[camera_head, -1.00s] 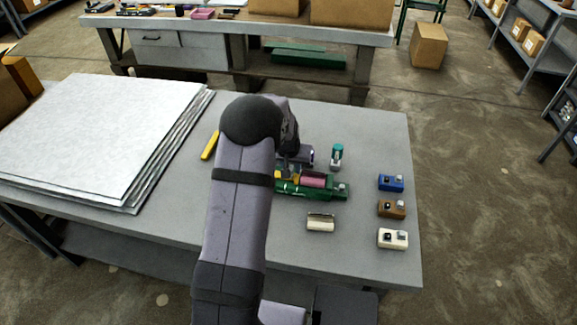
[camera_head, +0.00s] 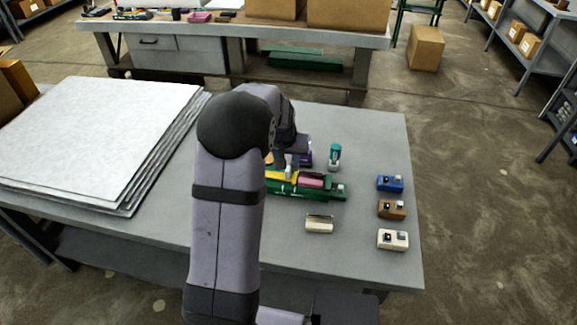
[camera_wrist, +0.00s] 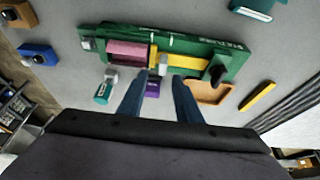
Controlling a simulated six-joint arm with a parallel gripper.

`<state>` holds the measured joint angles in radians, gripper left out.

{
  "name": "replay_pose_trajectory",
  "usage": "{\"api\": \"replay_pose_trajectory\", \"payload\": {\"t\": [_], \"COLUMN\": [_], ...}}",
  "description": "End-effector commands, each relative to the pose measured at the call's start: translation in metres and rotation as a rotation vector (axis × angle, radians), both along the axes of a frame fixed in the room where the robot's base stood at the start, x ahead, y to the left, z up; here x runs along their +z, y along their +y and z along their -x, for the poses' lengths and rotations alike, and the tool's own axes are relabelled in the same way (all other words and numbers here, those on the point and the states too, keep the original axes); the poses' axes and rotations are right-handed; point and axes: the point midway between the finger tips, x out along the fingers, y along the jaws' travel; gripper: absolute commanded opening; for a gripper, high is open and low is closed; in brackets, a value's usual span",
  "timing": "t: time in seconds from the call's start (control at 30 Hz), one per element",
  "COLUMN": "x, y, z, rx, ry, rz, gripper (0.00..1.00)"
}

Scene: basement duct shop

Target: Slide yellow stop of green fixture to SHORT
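The green fixture (camera_head: 330,194) lies on the grey table; it also spans the upper part of the wrist view (camera_wrist: 100,32). A pink block (camera_wrist: 127,54) sits in its channel. The yellow stop (camera_wrist: 188,61) lies along the channel beside the pink block, with a pale upright post (camera_wrist: 163,65) near its pink-side end. A black knob (camera_wrist: 217,75) stands at the fixture's other end. The fixture's white lettering is too small to read surely. My gripper (camera_wrist: 159,80) is open, its two fingers apart near the post, one to each side in the picture. Contact cannot be told.
A purple piece (camera_wrist: 153,88) and a teal-and-white piece (camera_wrist: 105,86) stand close to the fixture. An orange-brown tray (camera_wrist: 222,99) and yellow bar (camera_wrist: 258,97) lie nearby. Blue (camera_head: 390,184), brown (camera_head: 391,209) and cream (camera_head: 393,240) blocks line the table's right; stacked sheets (camera_head: 95,135) fill its left.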

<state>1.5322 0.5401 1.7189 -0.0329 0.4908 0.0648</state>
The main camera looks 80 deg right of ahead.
Motion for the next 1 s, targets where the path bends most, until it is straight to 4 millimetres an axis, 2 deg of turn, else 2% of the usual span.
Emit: {"api": "replay_pose_trajectory", "payload": {"t": [0.23, 0.73, 0.87, 1.0], "x": [0.012, 0.013, 0.002, -0.025], "y": [0.005, 0.006, 0.023, 0.063], "z": [0.000, 0.000, 0.001, 0.002], "rx": [0.000, 0.004, 0.018, 0.026], "ry": [0.000, 0.002, 0.009, 0.013], "rz": [0.000, -0.001, -0.064, -0.175], "gripper": [0.31, 0.31, 0.31, 0.31]}}
